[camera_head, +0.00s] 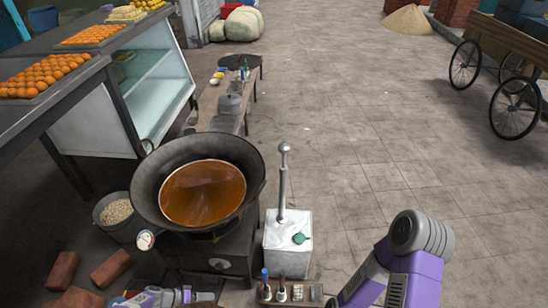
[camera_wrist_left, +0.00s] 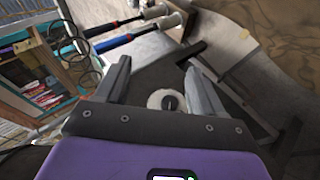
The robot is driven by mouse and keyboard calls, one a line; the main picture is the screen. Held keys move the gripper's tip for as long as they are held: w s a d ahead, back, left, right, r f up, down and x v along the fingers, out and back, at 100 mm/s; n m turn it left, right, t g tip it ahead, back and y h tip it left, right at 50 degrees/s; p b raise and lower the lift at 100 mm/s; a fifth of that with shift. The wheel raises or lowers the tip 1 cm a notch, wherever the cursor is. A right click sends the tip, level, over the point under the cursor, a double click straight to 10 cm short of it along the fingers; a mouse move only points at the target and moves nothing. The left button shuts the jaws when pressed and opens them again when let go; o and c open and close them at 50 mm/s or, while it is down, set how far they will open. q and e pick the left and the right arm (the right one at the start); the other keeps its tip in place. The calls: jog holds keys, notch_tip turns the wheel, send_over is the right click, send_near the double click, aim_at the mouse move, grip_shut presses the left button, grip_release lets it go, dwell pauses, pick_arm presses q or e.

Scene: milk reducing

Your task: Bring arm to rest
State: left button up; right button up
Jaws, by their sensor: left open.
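My left gripper (camera_wrist_left: 154,66) is open in the left wrist view, with its two grey fingers apart and nothing between the tips. A round pale knob with a dark centre shows behind the space between the fingers. In the head view the left gripper (camera_head: 186,296) shows small at the bottom edge, below the stove with the wide dark pan (camera_head: 145,190) of orange-brown liquid (camera_head: 202,193). My right arm enters at the bottom right of the head view, bent, and its gripper is out of the picture.
A white box (camera_head: 290,245) with a tall metal post stands right of the pan. A small rack of tools (camera_head: 297,293) sits in front of it. Bricks (camera_head: 110,268) and a bucket (camera_head: 117,215) are at the left. The paved floor (camera_head: 370,130) is open at centre and right.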

pick_arm(q)
jog(key=s+d+r+g+y+p, duration=0.2)
jog(key=d+r+g+p, duration=0.15)
jog(key=d+r, duration=1.05)
jog(key=s+d+r+n+y+p, duration=0.1)
jog(key=s+d+r, duration=0.1)
jog(key=s+r, duration=0.4)
jog(key=s+d+r+n+y+p, duration=0.1)
jog(key=s+d+r+y+p, duration=0.1)
jog(key=s+r, duration=0.4)
jog(key=shift+s+d+r+n+t, duration=0.4)
jog(key=shift+s+d, duration=0.15)
jog(key=shift+s, duration=0.6)
pick_arm(e)
notch_tip(320, 180, up, 7)
pick_arm(q)
jog(key=shift+f, duration=0.1)
jog(key=shift+c, duration=0.3)
pick_arm(e)
jog(key=shift+s, duration=0.1)
jog(key=shift+c, duration=0.3)
